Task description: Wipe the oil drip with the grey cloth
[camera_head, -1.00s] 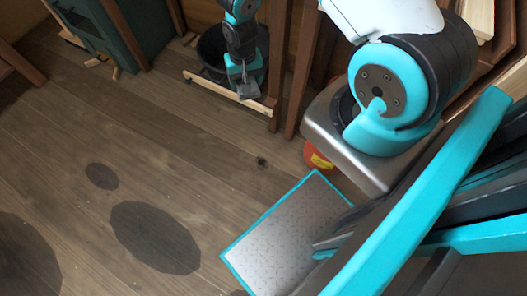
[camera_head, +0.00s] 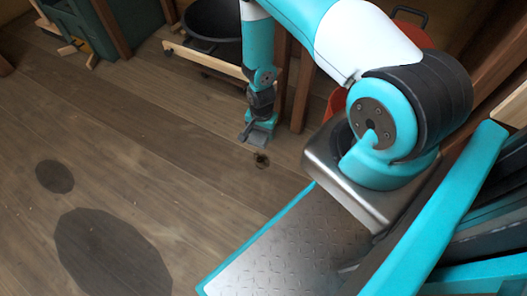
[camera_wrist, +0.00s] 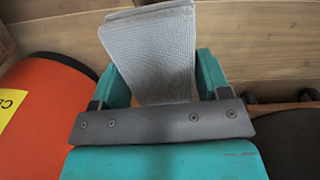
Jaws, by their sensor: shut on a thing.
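My gripper (camera_head: 258,133) is low over the wooden floor, pointing down. In the wrist view, the grey cloth (camera_wrist: 152,55) is pinched between the teal fingers of my gripper (camera_wrist: 163,85) and sticks out beyond them. A small dark spot with an uneven outline, which looks like the oil drip (camera_head: 261,160), is on the floorboards just below the gripper in the picture. I cannot tell whether the cloth touches the floor. No drip is recognisable in the wrist view.
A black tub (camera_head: 213,30) sits on a low wooden frame behind the gripper. An orange container with a yellow label (camera_wrist: 40,115) is at the left of the wrist view. Large dark ovals (camera_head: 105,250) mark the floor at left. The floor (camera_head: 150,150) between is clear.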

